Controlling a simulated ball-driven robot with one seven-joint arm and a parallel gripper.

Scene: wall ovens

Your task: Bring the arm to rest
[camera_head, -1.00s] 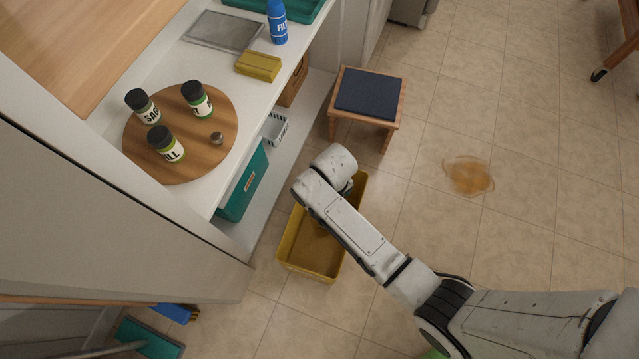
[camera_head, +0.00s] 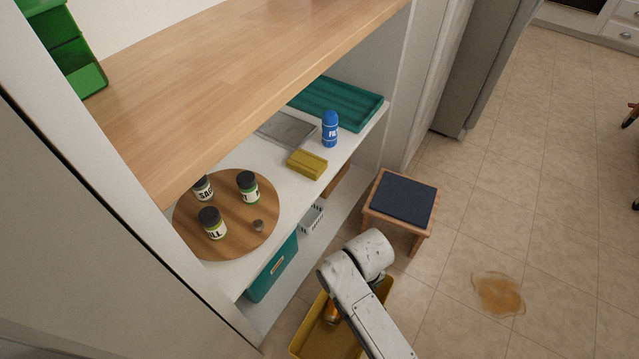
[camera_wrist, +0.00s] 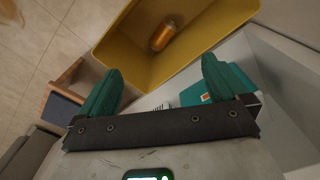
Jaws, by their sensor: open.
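My gripper (camera_wrist: 158,85) shows in the wrist view with its two green fingers spread wide and nothing between them. In the head view my arm reaches up from the bottom edge, its wrist end above a yellow bin on the floor. The fingers are hidden there. The yellow bin (camera_head: 306,338) also shows in the wrist view (camera_wrist: 206,55), beyond the fingertips. An amber cylinder (camera_wrist: 163,36) lies inside it, partly visible in the head view beside my arm (camera_head: 332,312).
Shelves stand at left, with a round wooden board (camera_head: 240,236) carrying several jars, a yellow block (camera_head: 307,164) and a blue bottle (camera_head: 330,129). A stool (camera_head: 402,198) stands beyond my arm. A brown spill (camera_head: 498,293) marks the floor at right. Open floor lies around it.

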